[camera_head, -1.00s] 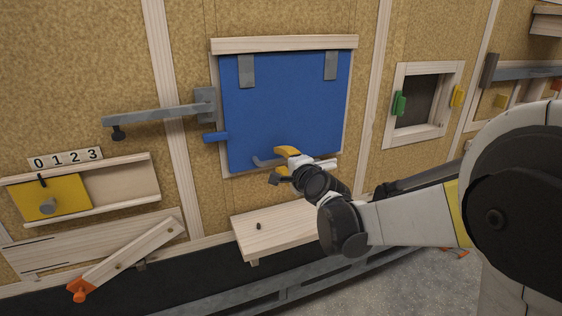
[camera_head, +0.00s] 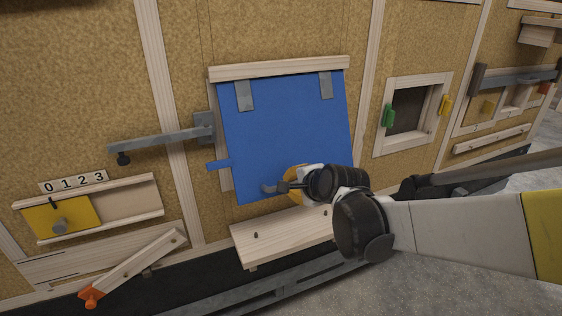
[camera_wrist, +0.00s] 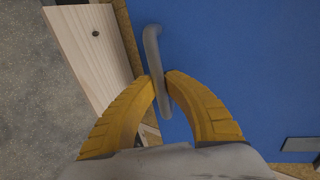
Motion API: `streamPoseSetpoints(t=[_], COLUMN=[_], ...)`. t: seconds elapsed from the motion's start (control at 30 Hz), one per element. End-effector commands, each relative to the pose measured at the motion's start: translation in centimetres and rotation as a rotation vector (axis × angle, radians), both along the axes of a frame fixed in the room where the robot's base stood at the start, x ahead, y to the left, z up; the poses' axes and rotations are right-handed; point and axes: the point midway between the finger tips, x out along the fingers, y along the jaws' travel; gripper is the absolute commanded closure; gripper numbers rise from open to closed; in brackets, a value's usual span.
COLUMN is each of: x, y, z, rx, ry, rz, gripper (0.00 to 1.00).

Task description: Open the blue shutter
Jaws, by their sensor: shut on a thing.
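The blue shutter (camera_head: 285,125) hangs from two grey hinges under a wooden rail. Its lower edge stands out from the wall, so it is tilted partly open. A grey hook-shaped handle (camera_wrist: 152,55) sits near its lower edge. My gripper (camera_wrist: 160,85) has its yellow fingers closed on the handle, one on each side. In the head view my gripper (camera_head: 285,187) is at the shutter's lower part, and my wrist hides some of the handle and the lower right corner.
A grey bar latch (camera_head: 160,140) extends left of the shutter, clear of it. A wooden shelf (camera_head: 285,238) juts out just below. A small framed window (camera_head: 412,115) with green and yellow tabs is to the right. A yellow sliding panel (camera_head: 62,218) is at lower left.

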Motion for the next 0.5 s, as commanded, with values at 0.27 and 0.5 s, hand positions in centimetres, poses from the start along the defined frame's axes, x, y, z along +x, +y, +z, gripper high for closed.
streamPoseSetpoints(t=[0.27, 0.5], x=[-5.7, -9.4], y=[-1.9, -3.0], z=[6.1, 11.2], rx=[-0.082, -0.151], ry=[0.251, 0.467], rz=[0.000, 0.000], gripper=[1.00, 1.00])
